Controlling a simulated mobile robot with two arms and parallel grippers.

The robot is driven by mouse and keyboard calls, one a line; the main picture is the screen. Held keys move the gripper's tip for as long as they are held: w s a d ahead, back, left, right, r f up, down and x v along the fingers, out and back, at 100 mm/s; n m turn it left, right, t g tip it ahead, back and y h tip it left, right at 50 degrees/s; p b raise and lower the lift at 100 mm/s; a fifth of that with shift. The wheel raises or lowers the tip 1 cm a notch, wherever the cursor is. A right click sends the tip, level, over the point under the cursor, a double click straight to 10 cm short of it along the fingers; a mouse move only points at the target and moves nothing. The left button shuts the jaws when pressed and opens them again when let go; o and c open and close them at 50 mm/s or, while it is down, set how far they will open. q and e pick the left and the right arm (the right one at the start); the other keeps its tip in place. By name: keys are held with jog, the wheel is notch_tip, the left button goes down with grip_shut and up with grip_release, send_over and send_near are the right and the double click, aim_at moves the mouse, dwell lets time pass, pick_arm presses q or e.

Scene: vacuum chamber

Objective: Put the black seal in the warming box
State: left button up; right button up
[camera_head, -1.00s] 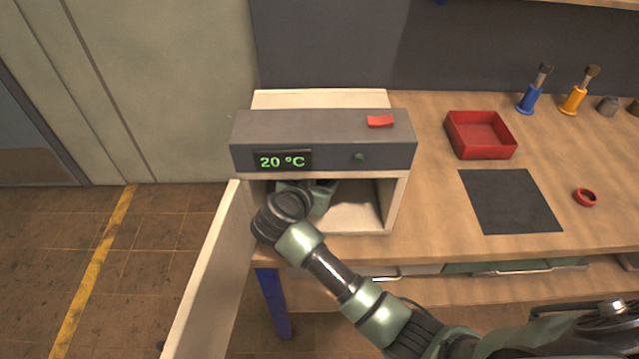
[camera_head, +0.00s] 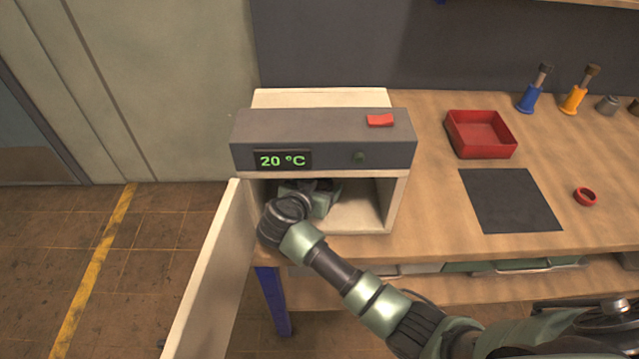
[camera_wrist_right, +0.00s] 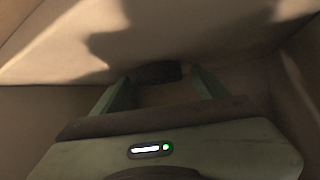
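The warming box (camera_head: 322,140) stands on the bench with its door (camera_head: 212,275) swung open to the left. My right gripper (camera_head: 328,190) is inside the box chamber, partly hidden by my own wrist and the box top. In the right wrist view, its two fingers (camera_wrist_right: 160,76) stand apart with a dark piece, apparently the black seal (camera_wrist_right: 158,72), between their tips. The seal's outline is dim, and its contact with the right finger is hard to make out. The seal does not show in the head view. My left gripper is not in view.
A red tray (camera_head: 481,136), a dark mat (camera_head: 510,200) and a red ring (camera_head: 585,197) are on the bench to the right. Blue (camera_head: 530,98) and orange (camera_head: 573,99) tools stand behind. The display reads 20 °C, and a red switch (camera_head: 380,120) is on top.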

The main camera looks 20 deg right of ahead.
jog(key=shift+a+r, duration=0.1)
jog(key=shift+r, duration=0.15)
jog(key=v, duration=1.2)
jog(key=shift+s+f, duration=0.1)
jog(key=shift+f, duration=0.05)
